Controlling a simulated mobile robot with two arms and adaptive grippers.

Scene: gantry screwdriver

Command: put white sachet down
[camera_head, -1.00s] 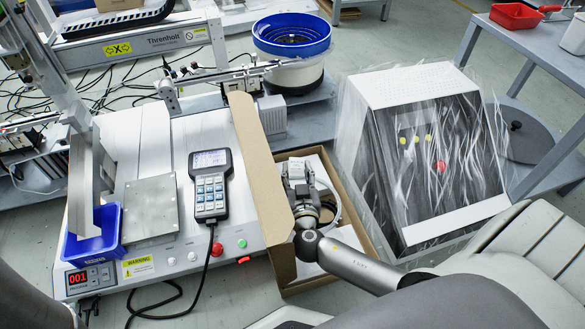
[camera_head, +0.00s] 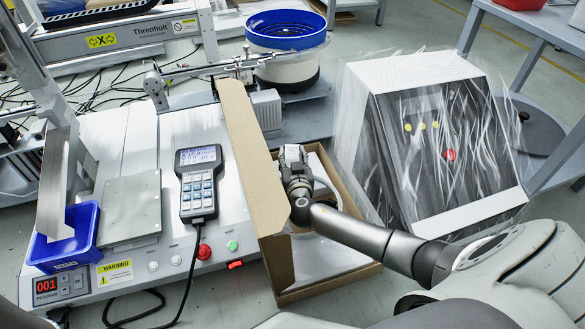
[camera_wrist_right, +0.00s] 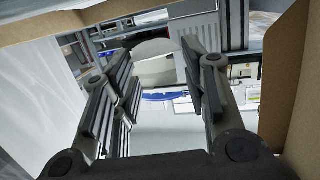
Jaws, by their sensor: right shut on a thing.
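My right gripper (camera_head: 293,165) is inside the open cardboard box (camera_head: 265,185), near its far end. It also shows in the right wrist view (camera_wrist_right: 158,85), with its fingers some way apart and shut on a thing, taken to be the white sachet. A pale shape (camera_wrist_right: 158,66) shows between the fingertips there; I cannot tell sachet from background in it. In the head view the gripper hides what it holds. My left gripper is out of view.
A grey machine bench (camera_head: 130,150) with a keypad pendant (camera_head: 198,185) and a blue bin (camera_head: 68,240) stands left of the box. A plastic-wrapped console (camera_head: 465,215) stands close on the right. A blue-topped feeder bowl (camera_head: 287,72) is behind. Box flaps stand up around the gripper.

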